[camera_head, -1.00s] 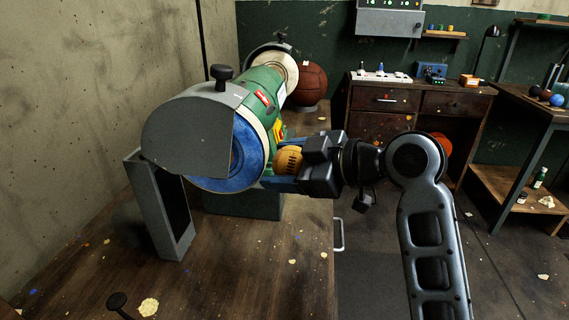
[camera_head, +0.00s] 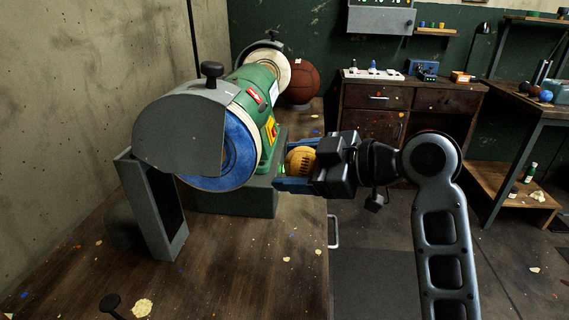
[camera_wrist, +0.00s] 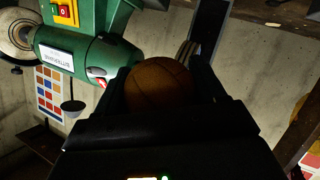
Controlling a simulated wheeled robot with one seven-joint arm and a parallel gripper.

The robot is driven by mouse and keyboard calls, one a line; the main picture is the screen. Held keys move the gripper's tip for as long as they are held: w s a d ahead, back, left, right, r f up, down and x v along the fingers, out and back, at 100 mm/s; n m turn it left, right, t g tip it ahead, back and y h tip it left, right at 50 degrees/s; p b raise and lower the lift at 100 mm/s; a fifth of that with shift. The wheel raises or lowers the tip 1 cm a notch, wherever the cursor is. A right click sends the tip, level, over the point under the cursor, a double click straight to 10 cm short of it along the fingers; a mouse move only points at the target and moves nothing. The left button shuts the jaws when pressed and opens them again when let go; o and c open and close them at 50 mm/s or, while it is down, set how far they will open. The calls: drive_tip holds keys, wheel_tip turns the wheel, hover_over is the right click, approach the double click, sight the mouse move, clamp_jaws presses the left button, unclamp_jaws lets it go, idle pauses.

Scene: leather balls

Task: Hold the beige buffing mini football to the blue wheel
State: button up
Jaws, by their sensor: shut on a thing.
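The beige mini football (camera_head: 301,160) is a small tan ball with dark lines. My gripper (camera_head: 296,168) is shut on it, with fingers on either side. In the wrist view the ball (camera_wrist: 158,84) sits between the dark fingers. The blue wheel (camera_head: 241,148) is on the near end of the green grinding machine (camera_head: 262,92), partly under a grey guard (camera_head: 180,132). In the head view the ball is to the right of the wheel with a gap between them. The wheel's face is not clearly visible in the wrist view.
The machine stands on a wooden bench (camera_head: 230,265) with scattered pale scraps. A white wheel (camera_head: 277,70) is on its far end, near a large brown ball (camera_head: 301,80). A wooden desk (camera_head: 375,115) is behind.

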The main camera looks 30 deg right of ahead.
drive_tip(key=shift+s+d+f, duration=0.15)
drive_tip(key=shift+s+d, duration=0.4)
drive_tip(key=shift+d, duration=0.2)
drive_tip(key=shift+s+d+f, duration=0.15)
drive_tip(key=shift+s+d, duration=0.4)
drive_tip(key=shift+d, duration=0.2)
drive_tip(key=shift+s, duration=0.1)
idle(0.7)
